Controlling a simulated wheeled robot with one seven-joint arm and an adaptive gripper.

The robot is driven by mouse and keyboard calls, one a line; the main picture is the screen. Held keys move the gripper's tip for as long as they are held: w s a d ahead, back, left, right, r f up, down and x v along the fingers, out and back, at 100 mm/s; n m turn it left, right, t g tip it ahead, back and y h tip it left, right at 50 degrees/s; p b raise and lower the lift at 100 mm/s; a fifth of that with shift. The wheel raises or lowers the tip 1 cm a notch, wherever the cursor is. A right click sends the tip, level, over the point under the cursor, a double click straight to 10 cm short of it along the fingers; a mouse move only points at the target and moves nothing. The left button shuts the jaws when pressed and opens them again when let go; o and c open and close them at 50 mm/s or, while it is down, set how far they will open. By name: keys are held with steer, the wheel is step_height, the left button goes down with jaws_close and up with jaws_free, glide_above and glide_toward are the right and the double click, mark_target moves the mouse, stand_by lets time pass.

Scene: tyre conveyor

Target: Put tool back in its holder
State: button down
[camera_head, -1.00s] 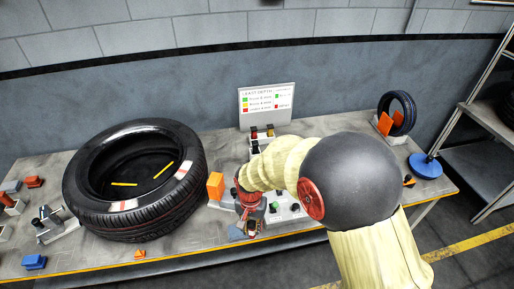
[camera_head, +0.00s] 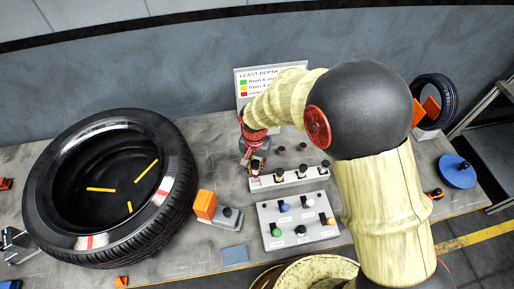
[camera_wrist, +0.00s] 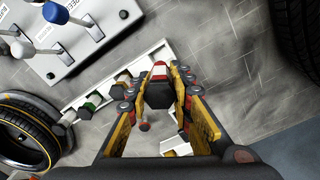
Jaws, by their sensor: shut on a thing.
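My gripper (camera_head: 256,158) is shut on a tool (camera_wrist: 159,92), a dark block with a red and white end. The gripper and tool are at the left end of a white holder rack (camera_head: 290,180), which also shows in the wrist view (camera_wrist: 85,103). The rack has several slots. Several other dark-bodied tools stand in it, one with a green part (camera_wrist: 93,99). In the wrist view the held tool is over or beside the rack's end. I cannot tell whether it touches the rack.
A big tyre (camera_head: 180,190) lies at the left. A grey panel with coloured knobs (camera_head: 300,238) is in front of the rack. An orange block on a stand (camera_head: 205,205) is left of the panel. A sign (camera_head: 252,80) stands behind. A small tyre (camera_head: 446,100) stands at right.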

mark_target(255, 162)
steer(key=shift+w+f, duration=0.15)
steer(key=shift+w, duration=0.1)
steer(key=shift+s+f+b, duration=0.1)
steer(key=shift+f+b, duration=2.65)
steer(key=shift+f, duration=1.5)
steer(key=c, duration=1.6)
jaws_free()
steer(key=shift+o, duration=0.5)
step_height(255, 162, up, 12)
steer(key=shift+r, duration=0.1)
